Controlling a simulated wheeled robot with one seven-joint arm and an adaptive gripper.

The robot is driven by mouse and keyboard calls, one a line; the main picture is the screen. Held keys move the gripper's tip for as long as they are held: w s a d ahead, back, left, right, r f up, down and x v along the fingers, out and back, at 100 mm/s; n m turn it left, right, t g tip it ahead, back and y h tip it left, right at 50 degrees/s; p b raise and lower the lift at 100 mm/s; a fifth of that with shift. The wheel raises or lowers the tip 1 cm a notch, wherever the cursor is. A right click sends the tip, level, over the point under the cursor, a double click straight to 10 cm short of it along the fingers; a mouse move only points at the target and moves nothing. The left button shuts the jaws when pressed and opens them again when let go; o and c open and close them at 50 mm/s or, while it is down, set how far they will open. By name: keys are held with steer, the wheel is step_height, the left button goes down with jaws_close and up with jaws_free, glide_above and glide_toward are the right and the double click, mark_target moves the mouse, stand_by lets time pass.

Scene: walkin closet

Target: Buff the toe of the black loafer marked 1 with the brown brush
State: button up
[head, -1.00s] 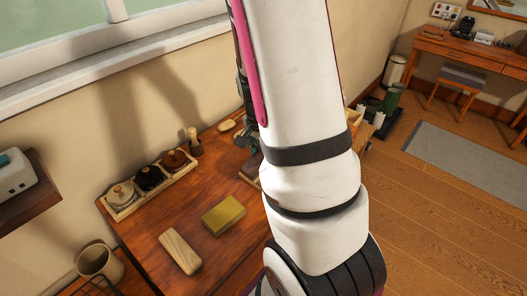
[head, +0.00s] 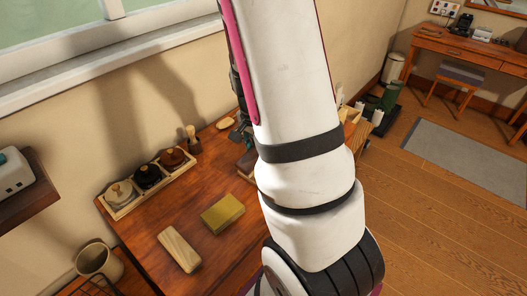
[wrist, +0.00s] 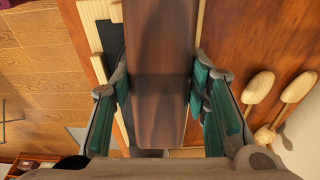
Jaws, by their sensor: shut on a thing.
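In the wrist view a long brown wooden block, which looks like the back of the brown brush (wrist: 160,70), fills the middle between the green-padded fingers of my gripper (wrist: 160,95). My gripper is shut on its sides. Its bristles are hidden beneath it. A dark patch (wrist: 110,50) shows just left of the brush, over pale wood; I cannot tell if it is part of a loafer. No loafer and no number mark can be made out. In the head view my arm hides most of the gripper and the work spot.
On the wooden table (head: 155,225) are a pale wooden block (head: 180,249), a yellow block (head: 223,214) and a tray (head: 124,210) of lidded round tins. Wooden-handled tools (wrist: 258,88) lie right of the brush.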

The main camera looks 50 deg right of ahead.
steer(key=shift+w, duration=0.3)
steer(key=shift+s+r+p, duration=0.1)
steer(key=shift+s+p, duration=0.25)
steer(key=shift+s, duration=1.65)
steer(key=shift+w+f, duration=0.2)
steer(key=shift+w, duration=1.8)
steer(key=shift+s+r, duration=0.15)
steer(key=shift+s, duration=0.8)
steer(key=shift+s+p, duration=0.4)
steer(key=shift+s, duration=0.65)
steer(key=shift+w+f+b, duration=0.2)
steer(key=shift+w+b, duration=0.15)
steer(key=shift+w, duration=1.7)
steer(key=shift+s+r+p, duration=0.15)
steer(key=shift+s+p, duration=0.25)
steer(key=shift+s, duration=1.65)
steer(key=shift+w+f, duration=0.2)
steer(key=shift+w, duration=1.8)
steer(key=shift+s+r, duration=0.15)
steer(key=shift+s, duration=0.85)
steer(key=shift+s+f+p, duration=0.2)
steer(key=shift+s+p, duration=0.1)
steer(key=shift+s, duration=0.7)
steer(key=shift+w+r, duration=0.1)
steer(key=shift+w, duration=0.95)
steer(key=shift+w+b, duration=0.3)
steer(key=shift+w, duration=0.65)
